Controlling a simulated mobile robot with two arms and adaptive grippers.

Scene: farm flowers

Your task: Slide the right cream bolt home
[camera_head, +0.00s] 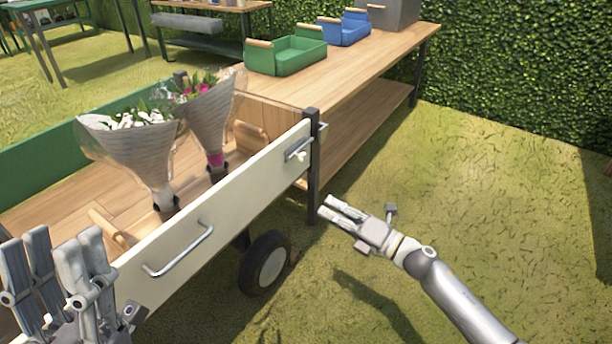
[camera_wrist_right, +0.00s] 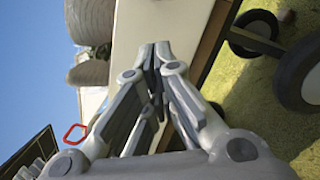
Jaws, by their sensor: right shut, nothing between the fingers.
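The right cream bolt (camera_head: 298,154) sits at the right end of the cream tailgate panel (camera_head: 235,205), beside the dark corner post (camera_head: 314,165). It has a grey bar and a small pale knob; how far the bar reaches into the post is too small to tell. My right gripper (camera_head: 325,205) is shut and empty, below and to the right of the bolt, apart from it. In the right wrist view its fingertips (camera_wrist_right: 155,50) meet in front of the cream panel (camera_wrist_right: 135,25). My left gripper (camera_head: 58,248) is open at the lower left, near the panel's left part.
Two wrapped bouquets (camera_head: 140,145) stand in the cart behind the panel. A metal handle (camera_head: 180,255) sticks out from the panel's front. A wheel (camera_head: 264,264) is below. A wooden table (camera_head: 345,75) with green (camera_head: 287,58) and blue trays stands behind. Grass to the right is clear.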

